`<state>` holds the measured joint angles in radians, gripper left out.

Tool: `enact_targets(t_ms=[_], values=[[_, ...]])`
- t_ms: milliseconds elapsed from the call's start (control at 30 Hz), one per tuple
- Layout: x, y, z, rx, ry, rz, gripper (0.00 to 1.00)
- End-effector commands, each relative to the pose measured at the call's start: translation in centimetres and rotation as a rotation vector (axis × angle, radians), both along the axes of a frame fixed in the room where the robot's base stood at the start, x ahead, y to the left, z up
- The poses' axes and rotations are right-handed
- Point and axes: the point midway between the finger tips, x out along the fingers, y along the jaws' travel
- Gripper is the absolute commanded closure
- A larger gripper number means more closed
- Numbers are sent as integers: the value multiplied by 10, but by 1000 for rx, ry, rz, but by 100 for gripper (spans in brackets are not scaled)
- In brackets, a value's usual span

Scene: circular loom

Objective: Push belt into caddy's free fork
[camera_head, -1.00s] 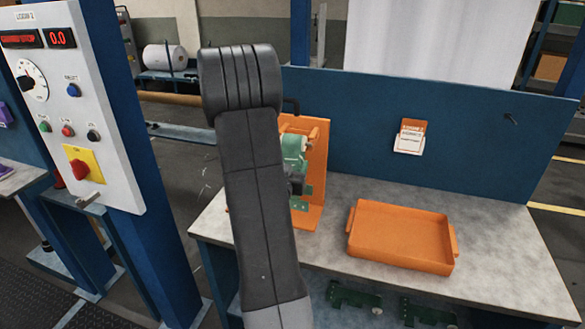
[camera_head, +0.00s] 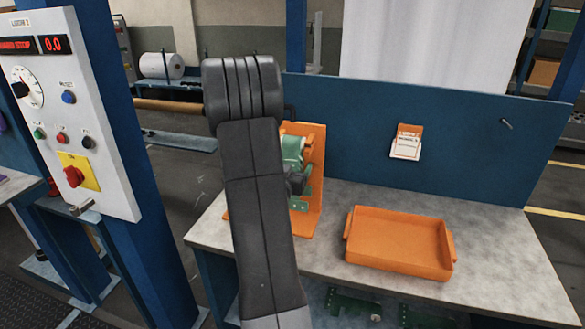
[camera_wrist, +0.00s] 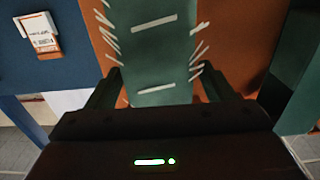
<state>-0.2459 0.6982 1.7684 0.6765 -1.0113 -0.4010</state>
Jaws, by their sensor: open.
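An orange caddy (camera_head: 313,170) stands upright on the bench, partly hidden behind my arm. Green parts (camera_head: 293,150) sit on its face, and the dark end of my arm is at them. In the wrist view, a broad green band (camera_wrist: 150,45), seemingly the belt, runs down between my fingers, with white dashes on it and white bristle-like marks along both edges. My gripper (camera_wrist: 160,88) is open, one finger on each side of the band. I cannot tell whether the fingers touch it. Orange caddy surface (camera_wrist: 235,40) shows behind. The free fork cannot be made out.
An empty orange tray (camera_head: 349,250) lies on the grey bench (camera_head: 500,245), right of the caddy. A blue back panel (camera_head: 465,150) holds a card holder (camera_head: 408,140). A white control panel (camera_head: 110,180) stands at the left. The bench's right part is clear.

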Motion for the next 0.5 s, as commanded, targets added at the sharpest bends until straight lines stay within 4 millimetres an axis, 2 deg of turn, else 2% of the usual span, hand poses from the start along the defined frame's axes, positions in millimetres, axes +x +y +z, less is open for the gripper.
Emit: enact_targets(t_ms=[167, 500], values=[[-12, 5, -1, 0, -1, 3, 24], [-83, 28, -2, 0, -2, 5, 24]])
